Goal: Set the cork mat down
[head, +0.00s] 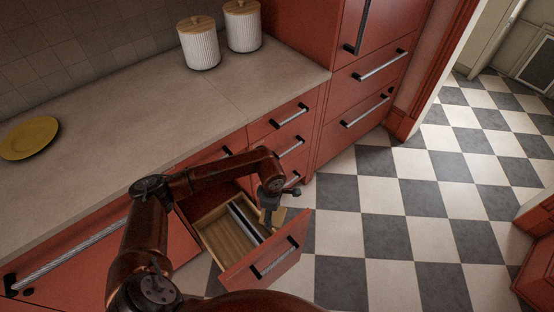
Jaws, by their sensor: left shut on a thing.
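My left gripper (277,203) hangs over the front right part of an open drawer (228,240), with its fingers pointing down. It is shut on a small tan piece that looks like the cork mat (280,214). Only a little of the mat shows below the fingers, partly hidden by them. I cannot tell whether it touches the drawer. My right gripper is not in view.
Two white ribbed canisters with wooden lids, the nearer (199,46) and the farther (242,26), stand at the back of the counter (150,115). A yellow plate (29,138) lies at its left. The counter between is clear. Checkered floor (400,210) is open at right.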

